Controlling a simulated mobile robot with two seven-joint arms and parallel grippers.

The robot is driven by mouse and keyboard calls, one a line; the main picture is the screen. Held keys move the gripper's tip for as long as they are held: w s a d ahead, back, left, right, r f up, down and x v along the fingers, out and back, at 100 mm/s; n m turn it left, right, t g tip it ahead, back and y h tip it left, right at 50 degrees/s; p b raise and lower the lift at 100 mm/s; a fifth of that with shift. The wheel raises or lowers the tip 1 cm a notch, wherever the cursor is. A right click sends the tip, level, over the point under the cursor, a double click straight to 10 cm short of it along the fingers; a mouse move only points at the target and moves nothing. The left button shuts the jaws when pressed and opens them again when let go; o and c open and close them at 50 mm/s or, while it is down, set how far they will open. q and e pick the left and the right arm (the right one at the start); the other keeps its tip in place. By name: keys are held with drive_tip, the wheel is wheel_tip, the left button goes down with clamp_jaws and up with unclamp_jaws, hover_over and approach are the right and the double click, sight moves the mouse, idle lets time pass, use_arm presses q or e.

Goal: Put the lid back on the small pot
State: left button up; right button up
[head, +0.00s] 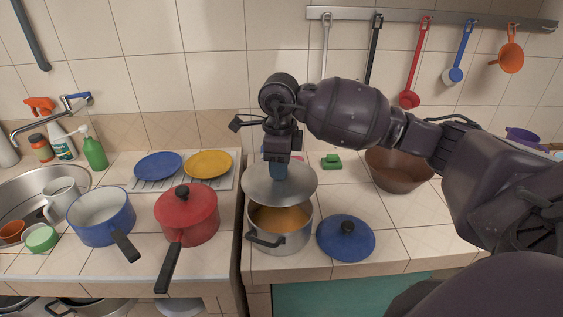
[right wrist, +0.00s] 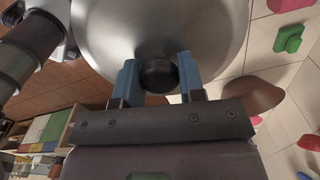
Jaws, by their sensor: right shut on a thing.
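My right gripper (head: 279,172) is shut on the dark knob of a steel lid (head: 298,188). In the right wrist view the blue fingers of the gripper (right wrist: 158,76) stand on both sides of the knob, with the lid (right wrist: 215,30) beyond. The lid is above the steel pot (head: 285,241), over the back of its mouth. The front of the mouth is open and shows orange-yellow contents (head: 280,218). I cannot tell whether the lid touches the back rim. A blue lid (head: 338,243) lies on the counter right of the pot. My left gripper is not in view.
A blue pot (head: 101,222) without a lid and a lidded red pot (head: 188,222) stand left. Blue (head: 158,166) and yellow (head: 209,163) plates lie behind them. A brown bowl (head: 400,172) and green block (head: 331,161) are back right. Utensils hang from a rail (head: 445,20).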

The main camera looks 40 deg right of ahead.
drive_tip(key=shift+w+d+f, duration=0.1)
drive_tip(key=shift+d+f, duration=0.05)
drive_tip(key=shift+d, duration=0.05)
drive_tip(key=shift+a+f, duration=0.1)
drive_tip(key=shift+f, duration=0.2)
wheel_tip(320, 180, down, 2)
drive_tip(key=shift+b, duration=0.65)
wheel_tip(320, 180, down, 2)
drive_tip(key=shift+b, duration=0.55)
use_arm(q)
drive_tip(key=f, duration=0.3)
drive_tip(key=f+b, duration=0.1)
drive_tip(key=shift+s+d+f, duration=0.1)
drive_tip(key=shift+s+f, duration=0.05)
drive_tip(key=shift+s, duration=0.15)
use_arm(e)
drive_tip(key=shift+f, duration=0.8)
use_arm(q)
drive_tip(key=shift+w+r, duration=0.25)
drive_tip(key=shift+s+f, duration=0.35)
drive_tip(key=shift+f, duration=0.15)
